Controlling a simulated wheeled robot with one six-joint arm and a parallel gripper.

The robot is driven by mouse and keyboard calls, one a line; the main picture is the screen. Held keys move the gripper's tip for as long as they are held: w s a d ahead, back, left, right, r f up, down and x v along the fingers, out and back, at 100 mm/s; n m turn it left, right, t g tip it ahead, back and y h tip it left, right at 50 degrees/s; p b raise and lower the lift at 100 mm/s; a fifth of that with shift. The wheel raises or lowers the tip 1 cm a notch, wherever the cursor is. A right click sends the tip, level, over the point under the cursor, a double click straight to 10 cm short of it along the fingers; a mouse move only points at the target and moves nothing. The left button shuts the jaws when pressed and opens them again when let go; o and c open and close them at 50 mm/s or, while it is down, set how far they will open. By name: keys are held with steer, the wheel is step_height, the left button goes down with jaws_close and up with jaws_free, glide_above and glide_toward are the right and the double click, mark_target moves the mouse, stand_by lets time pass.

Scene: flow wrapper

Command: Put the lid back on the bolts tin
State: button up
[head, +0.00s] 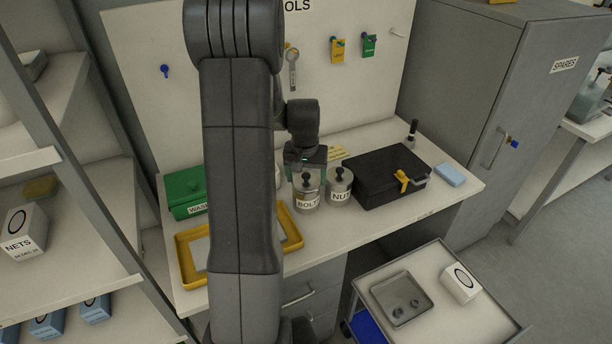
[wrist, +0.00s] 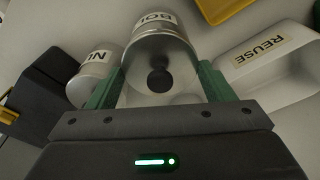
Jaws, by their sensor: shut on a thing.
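The bolts tin (head: 307,201) is a round metal tin with a white label, standing upright on the workbench. In the wrist view the tin (wrist: 157,40) shows beyond its lid. The lid (wrist: 136,92) is a metal disc with a black knob (wrist: 159,79), over the tin's mouth; I cannot tell whether it is fully seated. My gripper (head: 306,164) points down over the tin. Its green fingers flank the lid in the wrist view (wrist: 160,82), shut on it.
The nuts tin (head: 341,191), lid on, stands close at the right. A black case (head: 378,177) with a yellow latch lies beyond it. A yellow tray (head: 291,228) and green washers box (head: 184,190) are at left. A white REUSE bin (wrist: 265,62) is near the bolts tin.

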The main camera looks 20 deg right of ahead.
steer(key=o, duration=1)
steer(key=shift+o, duration=0.2)
steer(key=shift+r, duration=0.1)
steer(key=shift+r+p, duration=2.35)
steer(key=shift+r, duration=1.1)
jaws_close()
